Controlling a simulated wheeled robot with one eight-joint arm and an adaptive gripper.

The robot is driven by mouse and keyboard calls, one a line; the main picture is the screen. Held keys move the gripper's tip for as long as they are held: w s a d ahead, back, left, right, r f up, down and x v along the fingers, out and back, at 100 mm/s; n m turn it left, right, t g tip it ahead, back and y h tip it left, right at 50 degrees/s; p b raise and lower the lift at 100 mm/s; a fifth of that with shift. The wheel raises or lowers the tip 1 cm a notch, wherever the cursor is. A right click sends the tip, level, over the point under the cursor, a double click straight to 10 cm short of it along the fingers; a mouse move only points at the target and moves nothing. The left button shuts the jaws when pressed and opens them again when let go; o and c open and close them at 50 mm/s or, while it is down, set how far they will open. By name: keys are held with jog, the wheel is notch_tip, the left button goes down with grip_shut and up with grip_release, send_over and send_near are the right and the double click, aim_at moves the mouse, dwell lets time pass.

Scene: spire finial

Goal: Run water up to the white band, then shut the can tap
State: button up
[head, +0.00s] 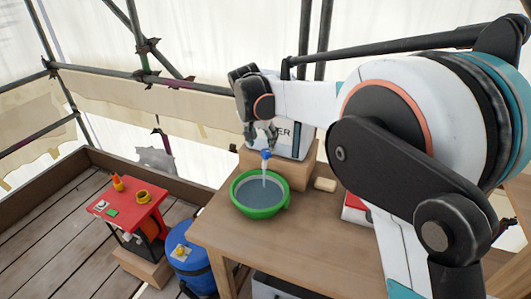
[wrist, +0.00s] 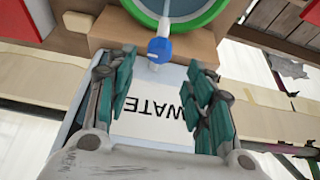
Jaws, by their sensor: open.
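The white water can (head: 293,146) stands on a wooden block (head: 308,177) at the back of the bench. Its blue tap (head: 265,154) is at the front, with a pale stream falling from it into a green bowl (head: 262,211). The bowl holds grey-blue water; I cannot make out the white band. My gripper (head: 262,133) is just above the tap. In the wrist view my gripper (wrist: 163,85) is open and empty, its fingers spread over the can's label (wrist: 155,115). The blue tap (wrist: 160,48) lies just beyond the fingertips, apart from them.
A small pale block (head: 325,184) and a red-and-white box (head: 354,210) lie right of the bowl. A red stand (head: 125,207) with small items and a blue drum (head: 190,268) stand left of the bench (head: 225,240). Scaffold poles run behind.

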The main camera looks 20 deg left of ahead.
aim_at(266, 151)
jog(key=b+x, duration=0.1)
jog(key=x, duration=0.5)
jog(key=shift+w+f, duration=0.15)
jog(key=shift+f, duration=0.1)
jog(key=c, duration=1)
